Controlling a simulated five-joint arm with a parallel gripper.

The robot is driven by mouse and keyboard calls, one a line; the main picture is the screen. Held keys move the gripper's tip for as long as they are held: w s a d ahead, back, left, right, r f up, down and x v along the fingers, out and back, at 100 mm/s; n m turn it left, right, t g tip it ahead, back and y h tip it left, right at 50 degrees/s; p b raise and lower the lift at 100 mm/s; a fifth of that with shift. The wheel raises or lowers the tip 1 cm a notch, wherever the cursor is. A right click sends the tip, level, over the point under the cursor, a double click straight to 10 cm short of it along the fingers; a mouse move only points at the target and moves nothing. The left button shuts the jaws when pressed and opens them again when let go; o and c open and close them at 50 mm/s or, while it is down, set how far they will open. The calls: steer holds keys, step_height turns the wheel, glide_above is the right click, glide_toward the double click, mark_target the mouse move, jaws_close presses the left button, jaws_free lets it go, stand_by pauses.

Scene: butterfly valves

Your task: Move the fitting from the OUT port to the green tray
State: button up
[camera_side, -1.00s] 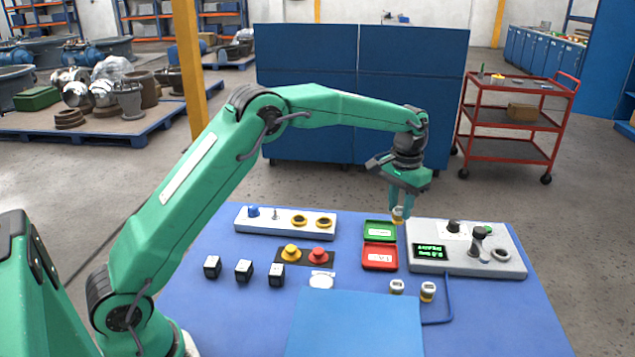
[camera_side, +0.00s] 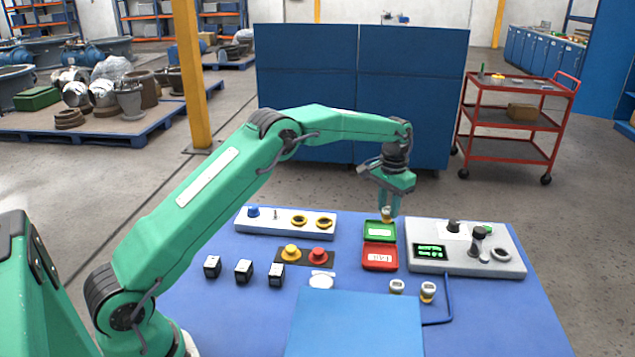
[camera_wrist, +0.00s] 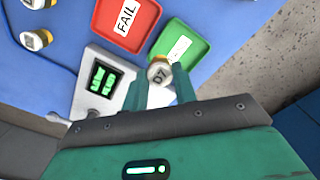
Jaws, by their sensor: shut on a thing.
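My gripper (camera_side: 388,208) is shut on a fitting (camera_side: 387,215), a small yellow and pale cylinder, at the back edge of the green tray (camera_side: 366,237). In the wrist view the fitting (camera_wrist: 159,71) shows a pale round face with dark marks between my fingertips, overlapping the green tray (camera_wrist: 198,48). The fitting appears to be above the tray; I cannot tell whether it touches. The tray holds only a white label. The grey test box (camera_side: 465,268) with a lit green display stands right of the tray; which port is OUT is not readable.
The red FAIL tray (camera_side: 379,267) adjoins the green tray in front. Two similar fittings (camera_side: 397,286) (camera_side: 428,291) stand on the blue mat in front of the test box. A white panel (camera_side: 285,229) with knobs is to the left. Clear mat lies at the front right.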

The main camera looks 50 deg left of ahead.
steer(key=shift+w+a+f, duration=0.4)
steer(key=shift+a+f, duration=0.1)
steer(key=shift+a, duration=0.3)
steer(key=shift+w+a+f, duration=0.35)
steer(key=shift+a+f, duration=0.15)
steer(key=shift+a, duration=0.25)
steer(key=shift+f, duration=0.1)
steer(key=shift+f, duration=1.9)
steer(key=shift+f, duration=0.15)
steer(key=o, duration=1)
steer(key=shift+o, duration=0.2)
